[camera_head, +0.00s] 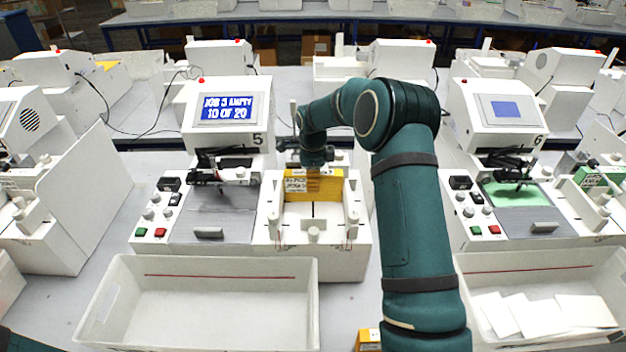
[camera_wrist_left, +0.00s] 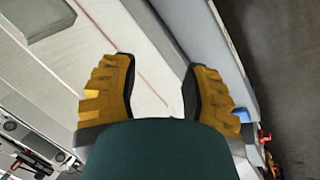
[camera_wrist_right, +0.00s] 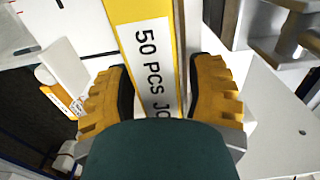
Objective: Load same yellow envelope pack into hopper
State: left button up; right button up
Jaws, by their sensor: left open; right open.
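A yellow envelope pack with a white printed label (camera_head: 299,190) stands in the hopper (camera_head: 338,237) at the right side of machine 5. My right gripper (camera_head: 314,180) is at the pack from above. In the right wrist view its open fingers (camera_wrist_right: 160,95) lie on either side of the yellow pack (camera_wrist_right: 148,50), whose label reads "50 PCS JO". I cannot tell whether the fingers touch it. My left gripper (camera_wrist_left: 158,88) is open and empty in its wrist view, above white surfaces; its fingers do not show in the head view.
An empty white tray (camera_head: 200,263) stands in front. Another yellow pack (camera_head: 368,340) shows at the bottom edge. Machine 6 (camera_head: 503,110) stands to the right, with a tray (camera_head: 540,265) holding white envelopes before it.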

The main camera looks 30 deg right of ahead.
notch_tip(320, 180, up, 12)
jog(key=shift+f, duration=0.15)
jog(key=shift+s+f, duration=0.1)
jog(key=shift+s, duration=0.05)
dwell(0.6)
